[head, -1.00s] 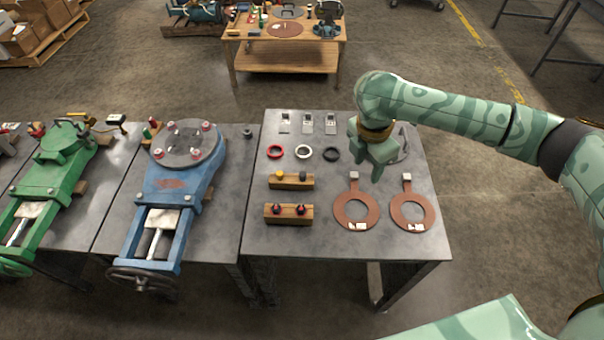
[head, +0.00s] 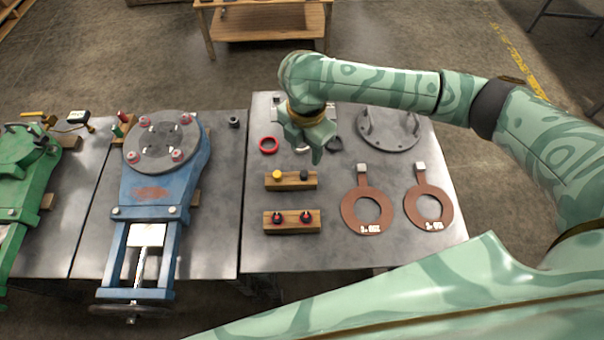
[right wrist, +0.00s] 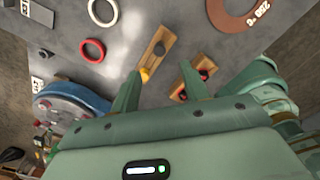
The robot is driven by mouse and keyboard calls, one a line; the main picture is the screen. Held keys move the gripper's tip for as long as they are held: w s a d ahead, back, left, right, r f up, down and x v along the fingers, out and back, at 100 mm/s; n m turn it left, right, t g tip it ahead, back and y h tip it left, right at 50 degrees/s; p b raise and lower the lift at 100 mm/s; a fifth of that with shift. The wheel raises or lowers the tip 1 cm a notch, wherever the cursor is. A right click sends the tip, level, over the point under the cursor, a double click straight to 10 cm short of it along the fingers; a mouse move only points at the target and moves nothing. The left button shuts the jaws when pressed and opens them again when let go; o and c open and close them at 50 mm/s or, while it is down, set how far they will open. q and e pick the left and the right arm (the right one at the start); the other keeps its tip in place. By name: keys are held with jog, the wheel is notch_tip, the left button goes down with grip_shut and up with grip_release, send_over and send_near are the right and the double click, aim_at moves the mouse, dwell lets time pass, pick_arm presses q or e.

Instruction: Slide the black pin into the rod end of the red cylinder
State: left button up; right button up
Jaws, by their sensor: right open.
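My right gripper (head: 308,152) is open and empty above the right-hand metal table, in front of the rings. In the right wrist view its fingers (right wrist: 160,75) point toward two wooden blocks. The farther block (head: 290,185) holds a yellow-topped piece (head: 276,174) and a black-topped piece (head: 303,175), possibly the black pin. It also shows in the right wrist view (right wrist: 150,60), its yellow end close to one fingertip. The nearer block (head: 291,226) holds two red-and-black pieces (head: 305,216). I cannot make out a red cylinder with a rod end. My left gripper is not in view.
A red ring (head: 268,145) lies behind the blocks; white and black rings are partly hidden by my gripper. Two brown ring plates (head: 367,210) and a grey flange with handles (head: 388,127) lie right. A blue valve (head: 155,190) and green valve (head: 20,165) are left.

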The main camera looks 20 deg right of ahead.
aim_at(304, 172)
notch_tip(304, 172, down, 4)
jog(key=shift+w+b, duration=0.15)
jog(key=shift+b, duration=0.5)
jog(key=shift+f, duration=0.35)
notch_tip(304, 172, down, 5)
jog(key=b, duration=0.4)
jog(key=shift+a+f, duration=0.1)
jog(key=shift+a, duration=0.05)
jog(key=shift+r, duration=0.25)
grip_shut()
